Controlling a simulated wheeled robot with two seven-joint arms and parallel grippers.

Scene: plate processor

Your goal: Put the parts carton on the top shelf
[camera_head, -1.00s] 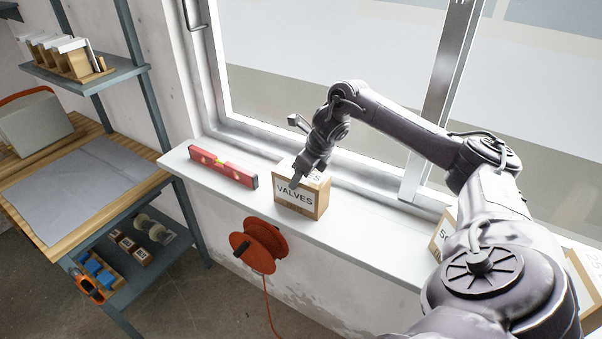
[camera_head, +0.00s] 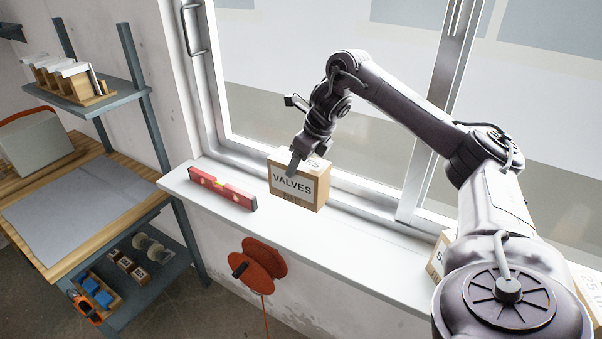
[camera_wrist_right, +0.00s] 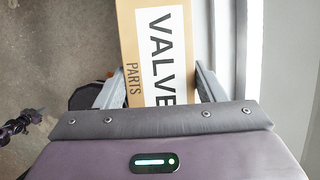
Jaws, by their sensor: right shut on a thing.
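The parts carton (camera_head: 284,200) is a brown box with a white label reading VALVES. It is held upright a little above the white window sill. My right gripper (camera_head: 295,165) reaches down onto it from above and is shut on it. In the right wrist view, the carton (camera_wrist_right: 158,50) lies between the two fingers (camera_wrist_right: 157,85), with PARTS printed beside the label. A blue-grey shelf (camera_head: 118,100) stands at the upper left above the workbench. My left gripper is not in view.
A red spirit level (camera_head: 222,188) lies on the sill (camera_head: 340,235) left of the carton. An orange cable reel (camera_head: 262,262) hangs on the wall below. A wooden rack of boxes (camera_head: 70,85) occupies much of the shelf. Other cartons (camera_head: 438,255) stand at the sill's right.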

